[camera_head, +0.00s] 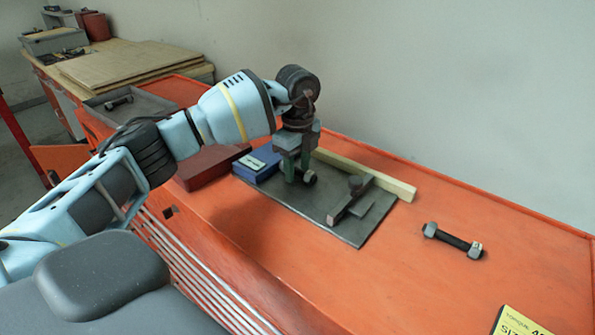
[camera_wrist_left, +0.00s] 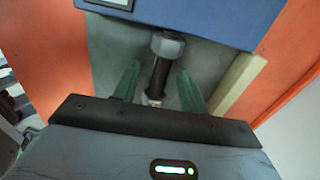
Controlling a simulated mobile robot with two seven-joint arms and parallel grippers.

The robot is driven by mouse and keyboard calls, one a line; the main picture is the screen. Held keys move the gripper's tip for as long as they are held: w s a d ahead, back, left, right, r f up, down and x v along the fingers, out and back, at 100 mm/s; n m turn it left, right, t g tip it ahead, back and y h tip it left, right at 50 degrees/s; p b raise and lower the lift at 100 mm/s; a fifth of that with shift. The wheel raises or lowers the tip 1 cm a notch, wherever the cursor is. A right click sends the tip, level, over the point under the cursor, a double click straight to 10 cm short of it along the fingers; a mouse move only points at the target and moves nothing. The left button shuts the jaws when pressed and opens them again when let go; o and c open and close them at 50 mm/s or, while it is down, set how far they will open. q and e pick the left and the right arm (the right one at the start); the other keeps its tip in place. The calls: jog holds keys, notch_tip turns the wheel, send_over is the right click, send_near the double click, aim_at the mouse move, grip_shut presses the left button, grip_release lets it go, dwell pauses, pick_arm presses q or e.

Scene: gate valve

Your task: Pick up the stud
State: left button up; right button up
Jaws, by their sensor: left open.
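A dark stud with grey nuts (camera_head: 309,177) lies on the dark grey mat (camera_head: 342,231), partly hidden behind my left gripper (camera_head: 297,170). My left gripper points down over this stud, with its green fingers open. In the left wrist view the stud (camera_wrist_left: 159,68) shows between the two spread fingers of the gripper (camera_wrist_left: 158,85), with a gap on each side. Its near end is partly hidden by the gripper body. A second stud with a nut at each end (camera_head: 453,240) lies on the orange bench top (camera_head: 400,275) to the right. My right gripper is not in view.
A blue box (camera_head: 256,166) and a dark red box (camera_head: 208,168) stand left of the mat. A dark metal tool (camera_head: 350,199) lies on the mat, with a pale wooden bar (camera_head: 365,178) behind. A grey tray (camera_head: 148,101) is at the far left. The bench's right side is mostly clear.

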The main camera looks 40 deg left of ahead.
aim_at(296, 171)
pick_arm(q)
grip_shut()
jog(key=shift+r, duration=0.15)
dwell(0.4)
jog(key=shift+r, duration=0.5)
jog(key=shift+s+r, duration=0.2)
jog(key=shift+r, duration=0.4)
jog(key=shift+s+r, duration=0.15)
jog(key=shift+r, duration=0.45)
jog(key=s, duration=0.5)
jog(key=s+r, duration=0.1)
jog(key=s, duration=0.4)
jog(key=s+d, duration=0.1)
jog(key=s, duration=0.4)
jog(key=shift+s+d+r+p, duration=0.1)
jog(key=shift+s+r+p, duration=0.1)
jog(key=shift+p, duration=0.2)
